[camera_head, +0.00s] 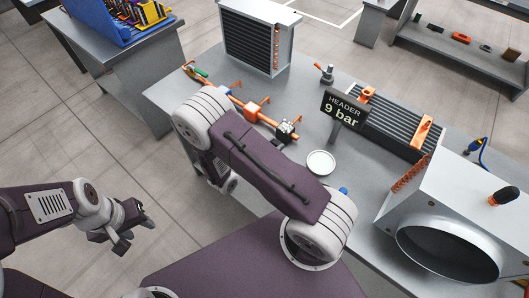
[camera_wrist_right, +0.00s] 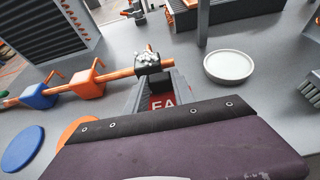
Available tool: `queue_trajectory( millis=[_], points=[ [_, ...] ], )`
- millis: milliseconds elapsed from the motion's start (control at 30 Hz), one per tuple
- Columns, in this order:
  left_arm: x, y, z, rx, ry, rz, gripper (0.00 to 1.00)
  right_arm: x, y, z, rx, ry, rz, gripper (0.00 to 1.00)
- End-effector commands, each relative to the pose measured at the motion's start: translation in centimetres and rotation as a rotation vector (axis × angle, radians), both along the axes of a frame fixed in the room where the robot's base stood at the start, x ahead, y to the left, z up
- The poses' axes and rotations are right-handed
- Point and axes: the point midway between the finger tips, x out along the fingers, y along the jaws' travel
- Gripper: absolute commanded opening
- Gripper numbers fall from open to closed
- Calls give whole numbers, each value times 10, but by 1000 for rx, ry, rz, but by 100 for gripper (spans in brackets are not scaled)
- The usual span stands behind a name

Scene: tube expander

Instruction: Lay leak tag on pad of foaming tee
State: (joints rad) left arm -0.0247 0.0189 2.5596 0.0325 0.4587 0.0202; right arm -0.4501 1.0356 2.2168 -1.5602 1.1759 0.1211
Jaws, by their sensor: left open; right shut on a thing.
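The foaming tee (camera_wrist_right: 148,62) is a dark fitting with white foam on top, on an orange copper pipe; it also shows in the head view (camera_head: 287,130). My right gripper (camera_wrist_right: 161,90) is shut on the leak tag (camera_wrist_right: 162,103), a red tag with white letters, just in front of this tee. My forearm hides that gripper in the head view. A round white pad (camera_wrist_right: 229,66) lies empty to the right of the tee, also in the head view (camera_head: 320,163). No marking shows which pad belongs to it. My left gripper (camera_head: 128,226) is open and empty, left of the table.
An orange tee (camera_wrist_right: 90,82) and a blue tee (camera_wrist_right: 38,97) sit along the same pipe. An orange disc (camera_wrist_right: 75,130) and a blue disc (camera_wrist_right: 22,148) lie in front. A "HEADER 9 bar" sign (camera_head: 343,108) stands behind the white pad. A finned coil (camera_head: 257,37) stands behind.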

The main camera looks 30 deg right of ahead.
Motion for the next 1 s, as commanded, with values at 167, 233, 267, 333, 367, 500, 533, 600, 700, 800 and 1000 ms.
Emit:
queue_trajectory(
  millis=[167,233,267,333,367,500,533,600,700,800,1000],
  points=[
    [0,0,4,0,1,0,43,21,18,-17,0,0,0,0],
    [0,0,4,0,1,0,43,24,20,-19,0,0,0,0],
    [0,0,4,0,1,0,43,24,21,-20,0,1,-1,0],
    [0,0,4,0,1,0,43,24,21,-22,-1,2,0,0],
    [0,0,4,0,1,0,43,24,20,-25,-1,3,-1,0],
    [0,0,7,0,1,0,43,24,20,-50,-2,4,0,0],
    [0,0,8,0,1,0,43,24,20,-54,-1,3,-1,0],
    [0,0,8,0,1,0,43,24,20,-59,-1,2,0,0],
    [0,0,7,0,1,0,43,24,20,-60,0,0,-1,0],
    [0,0,7,0,1,0,43,24,20,-60,0,0,-1,0],
    [0,0,4,0,1,0,43,24,20,-63,0,1,-1,44]
  ],
)
